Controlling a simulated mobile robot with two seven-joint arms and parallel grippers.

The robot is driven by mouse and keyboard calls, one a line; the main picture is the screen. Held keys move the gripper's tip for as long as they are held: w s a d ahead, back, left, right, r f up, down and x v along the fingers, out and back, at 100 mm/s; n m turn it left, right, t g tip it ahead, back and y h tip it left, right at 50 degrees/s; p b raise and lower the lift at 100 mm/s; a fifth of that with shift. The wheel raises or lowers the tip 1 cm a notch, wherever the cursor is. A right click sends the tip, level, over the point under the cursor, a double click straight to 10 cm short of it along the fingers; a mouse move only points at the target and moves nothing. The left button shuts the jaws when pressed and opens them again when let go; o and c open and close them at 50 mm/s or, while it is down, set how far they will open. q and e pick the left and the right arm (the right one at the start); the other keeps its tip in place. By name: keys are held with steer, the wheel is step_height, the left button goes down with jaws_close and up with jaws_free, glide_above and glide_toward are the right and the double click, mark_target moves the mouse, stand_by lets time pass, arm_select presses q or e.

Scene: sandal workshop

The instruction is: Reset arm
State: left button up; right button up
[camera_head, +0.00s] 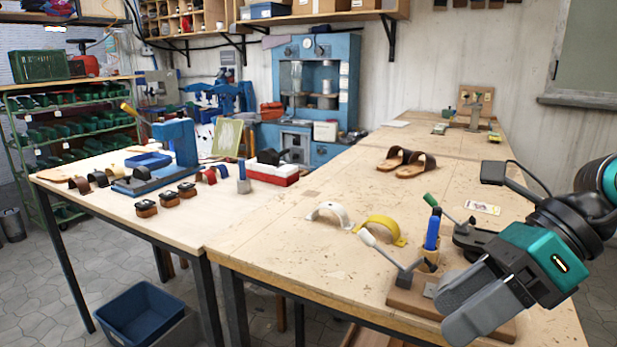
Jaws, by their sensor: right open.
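My right arm comes in from the right edge. Its teal and black gripper (463,309) is over the front right of the near workbench (300,235), with its two grey fingers pointing left and down. The fingers are apart and I see nothing held between them. They hide part of a wooden-based lever tool (407,294) with a white-knobbed handle. My left arm and gripper are not in view.
A blue pen-like tool (433,229) stands in a wooden holder close to my gripper. A white strap (330,214), a yellow strap (380,229) and brown sandals (405,161) lie on the bench. A blue bin (139,314) stands on the floor.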

steer(key=w+a+m+t+y, duration=0.2)
steer(key=w+a+m+y, duration=0.1)
steer(key=a+m+y, duration=0.65)
steer(key=w+d+f+m+t+h, duration=0.35)
steer(key=f+m+t, duration=0.4)
steer(key=m, duration=0.45)
steer(key=w+d+f+m+t+h, duration=0.2)
steer(key=d+f+m+t+h, duration=0.15)
steer(key=f+m+t, duration=0.45)
steer(key=s+f+m+g+h, duration=0.2)
steer(key=s+f+m+h, duration=0.1)
steer(key=f, duration=0.4)
steer(key=s+d+f+m+g+h, duration=0.1)
steer(key=s+f+m+g+h, duration=0.1)
steer(key=s+f+m, duration=0.3)
steer(key=s+d+f+m+g+h, duration=0.1)
steer(key=s+f+m+g+h, duration=0.1)
steer(key=s+f+m+h, duration=0.2)
step_height(320, 180, down, 6)
steer(key=m+h, duration=0.1)
steer(key=m, duration=0.2)
steer(key=shift+s+f+m+g, duration=0.2)
steer(key=shift+s+m+g, duration=0.15)
